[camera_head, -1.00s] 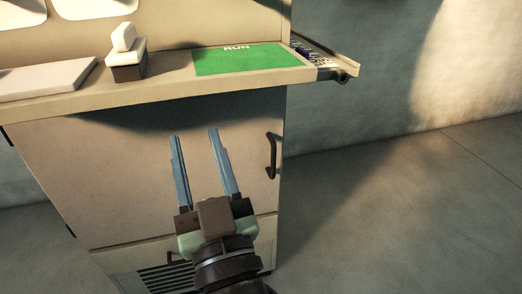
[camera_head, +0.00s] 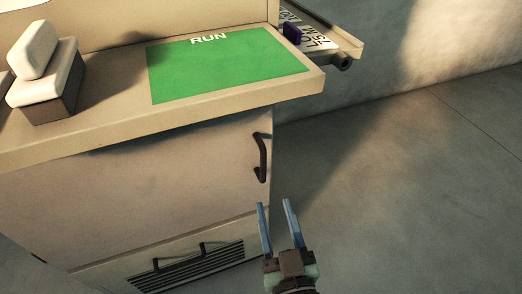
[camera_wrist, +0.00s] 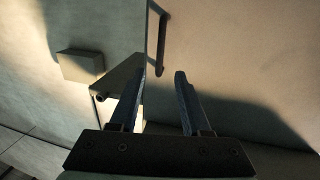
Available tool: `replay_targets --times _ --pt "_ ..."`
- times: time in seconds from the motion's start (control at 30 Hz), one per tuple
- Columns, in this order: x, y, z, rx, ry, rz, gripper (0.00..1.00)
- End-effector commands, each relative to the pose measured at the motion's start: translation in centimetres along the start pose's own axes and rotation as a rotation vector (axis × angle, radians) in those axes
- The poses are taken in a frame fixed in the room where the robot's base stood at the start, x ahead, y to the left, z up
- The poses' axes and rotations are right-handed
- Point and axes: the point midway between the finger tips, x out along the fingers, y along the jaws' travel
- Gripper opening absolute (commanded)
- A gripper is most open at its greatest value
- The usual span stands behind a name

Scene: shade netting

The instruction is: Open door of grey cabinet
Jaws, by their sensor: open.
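The grey cabinet (camera_head: 60,205) stands at the left in the head view, looking beige in this light. Its door (camera_head: 185,165) is closed under the countertop. A dark vertical bar handle (camera_head: 263,158) sits near the door's right edge. My gripper (camera_head: 272,203) is open and empty, below and slightly right of the handle, apart from it in the picture. In the wrist view my gripper (camera_wrist: 161,76) has nothing between its fingers. A dark bar (camera_wrist: 161,45), likely the handle, shows beyond the fingertips there.
A countertop (camera_head: 110,130) juts over the door, with a green RUN mat (camera_head: 225,65) and a stamp-like block (camera_head: 45,75). A tray (camera_head: 325,35) sticks out at its right. A vented lower panel (camera_head: 185,265) has two small handles. Floor (camera_head: 420,200) on the right is clear.

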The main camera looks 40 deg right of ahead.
Motion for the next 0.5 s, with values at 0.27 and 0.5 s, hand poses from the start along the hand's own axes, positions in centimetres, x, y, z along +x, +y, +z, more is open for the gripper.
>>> replay_targets --times 0.27,0.5 --pt "4.1 0.0 -0.1 0.001 0.006 0.001 0.47" --pt "8.0 0.0 -0.1 0.000 0.004 0.001 0.47"
